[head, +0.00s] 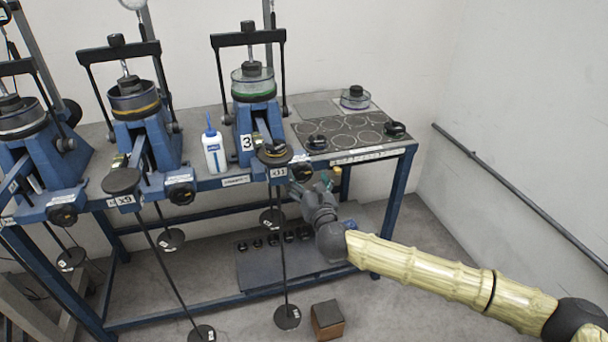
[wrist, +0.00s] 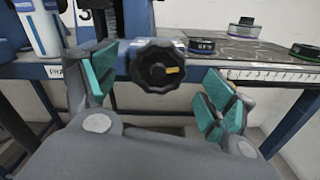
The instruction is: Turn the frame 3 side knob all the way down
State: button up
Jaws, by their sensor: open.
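Frame 3 (head: 247,142) is the blue lever frame at the right of the row, with a "3" label on it. Its side knob (head: 302,171) is black and sits low at the frame's right front. In the wrist view the knob (wrist: 157,66) is a lobed black disc with a yellow mark right of its centre. My gripper (head: 315,185) is just in front of the knob. In the wrist view its teal-padded fingers (wrist: 162,78) are spread on either side of the knob, with gaps showing on both sides. The gripper is empty.
A white bottle (head: 214,150) stands left of frame 3. Black-topped parts (head: 396,130) and a round container (head: 355,97) sit on the bench at right. A hanging weight rod (head: 283,240) is left of my gripper. A brown box (head: 327,320) is on the floor.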

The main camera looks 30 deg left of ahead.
aim_at(301, 173)
jog(key=shift+x, duration=1.15)
jog(key=c, duration=1)
